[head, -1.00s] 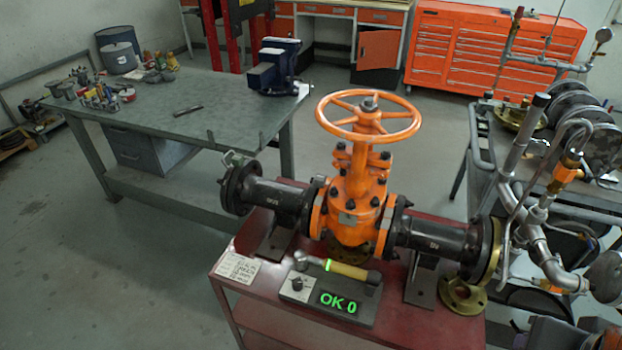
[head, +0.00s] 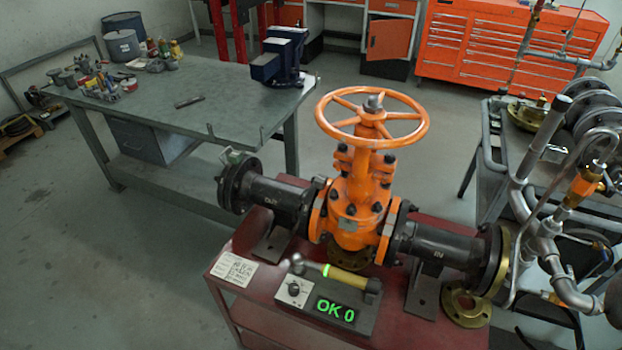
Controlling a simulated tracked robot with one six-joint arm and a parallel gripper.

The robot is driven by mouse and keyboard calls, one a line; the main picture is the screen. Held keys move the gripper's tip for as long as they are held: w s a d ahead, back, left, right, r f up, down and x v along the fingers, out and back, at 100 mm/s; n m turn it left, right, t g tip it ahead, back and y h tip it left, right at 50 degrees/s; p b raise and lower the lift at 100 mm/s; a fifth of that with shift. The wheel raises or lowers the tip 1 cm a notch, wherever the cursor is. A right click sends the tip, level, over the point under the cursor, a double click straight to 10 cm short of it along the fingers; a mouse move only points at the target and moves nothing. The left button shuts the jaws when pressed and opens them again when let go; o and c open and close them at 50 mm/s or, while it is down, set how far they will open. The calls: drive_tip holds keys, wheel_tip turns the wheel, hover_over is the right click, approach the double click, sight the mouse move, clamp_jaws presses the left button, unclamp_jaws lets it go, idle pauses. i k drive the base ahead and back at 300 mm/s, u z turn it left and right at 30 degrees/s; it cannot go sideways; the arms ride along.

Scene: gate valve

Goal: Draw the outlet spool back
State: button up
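The orange gate valve (head: 357,190) with its orange handwheel (head: 371,122) stands upright on a red cart (head: 240,300). A black flanged spool (head: 275,196) is on its left and another black flanged spool (head: 445,244) on its right, each on a bracket. Both spools seem to sit against the valve flanges; no gap shows at this size. Their small white labels are too small to read surely, so I cannot tell which is the outlet spool. A brass-coloured ring (head: 499,260) is at the right spool's outer end. My gripper is not in view.
A brass flange (head: 465,306) lies at right. Grey pipework (head: 545,240) stands close by on the right. A green workbench (head: 210,110) is behind left; floor at left is clear.

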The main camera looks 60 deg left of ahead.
sight(246, 187)
drive_tip(key=z, duration=0.25)
drive_tip(key=k, duration=1.45)
drive_tip(key=u, duration=1.8)
drive_tip(key=i, duration=0.85)
drive_tip(key=u, duration=0.05)
